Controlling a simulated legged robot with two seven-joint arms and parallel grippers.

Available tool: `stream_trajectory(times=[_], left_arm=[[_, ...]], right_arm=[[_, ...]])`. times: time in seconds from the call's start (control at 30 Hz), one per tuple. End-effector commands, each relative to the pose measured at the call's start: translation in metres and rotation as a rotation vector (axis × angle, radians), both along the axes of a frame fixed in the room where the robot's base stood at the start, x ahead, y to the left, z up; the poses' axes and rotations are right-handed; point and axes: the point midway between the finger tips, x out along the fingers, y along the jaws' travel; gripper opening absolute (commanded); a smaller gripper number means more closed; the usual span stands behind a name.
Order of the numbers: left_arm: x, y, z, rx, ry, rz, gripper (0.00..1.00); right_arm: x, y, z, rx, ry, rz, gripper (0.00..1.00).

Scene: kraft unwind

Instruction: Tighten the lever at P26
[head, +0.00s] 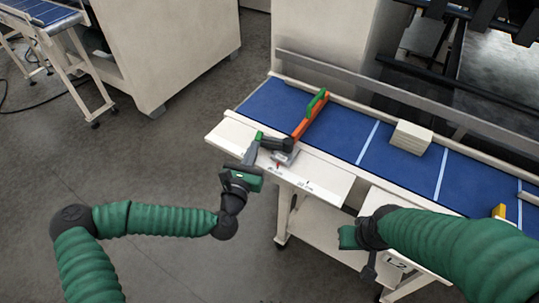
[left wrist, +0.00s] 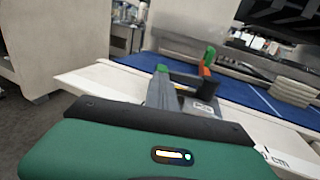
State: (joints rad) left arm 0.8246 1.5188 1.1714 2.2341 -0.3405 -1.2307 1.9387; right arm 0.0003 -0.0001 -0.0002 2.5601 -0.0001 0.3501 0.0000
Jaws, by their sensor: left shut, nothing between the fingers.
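A black clamp lever (head: 274,143) sits at the near edge of the blue belt, at the foot of an orange guide bar (head: 308,122) with a green piece on top. In the left wrist view the black lever (left wrist: 185,78) reaches left from a dark round hub, above a small label plate (left wrist: 203,107) that is too small to read surely. My left gripper (head: 258,138) is shut and empty, its fingertips beside the lever's left end; contact is unclear. The fingers also show in the left wrist view (left wrist: 162,72). My right gripper (head: 368,262) hangs low in front of the table; its fingers are unclear.
The blue belt (head: 340,132) runs right behind a white front ledge (head: 320,180). A stack of pale blocks (head: 410,137) stands on it, and a yellow piece (head: 499,211) is farther right. A metal rail (head: 380,95) runs behind. Open floor lies left.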

Motion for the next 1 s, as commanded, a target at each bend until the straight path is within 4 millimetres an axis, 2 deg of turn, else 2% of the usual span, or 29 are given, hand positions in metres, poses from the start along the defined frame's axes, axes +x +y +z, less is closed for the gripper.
stream_trajectory(times=[0.03, 0.1, 0.5, 1.0], left_arm=[[0.004, 0.009, -0.003, 0.001, -0.001, -0.019, 0.0], [0.008, 0.011, -0.002, 0.001, -0.002, -0.064, 0.0], [0.028, 0.007, 0.0, 0.002, 0.0, -0.094, 0.0], [0.034, 0.01, 0.002, 0.001, -0.003, -0.087, 0.0]], right_arm=[[0.0, 0.0, -0.006, 0.0, 0.0, 0.001, 0.0], [0.0, 0.0, -0.01, 0.0, 0.0, 0.001, 0.0], [0.0, 0.0, -0.019, 0.0, 0.0, 0.0, 0.0], [0.0, 0.0, -0.019, 0.0, 0.0, 0.001, 0.0]])
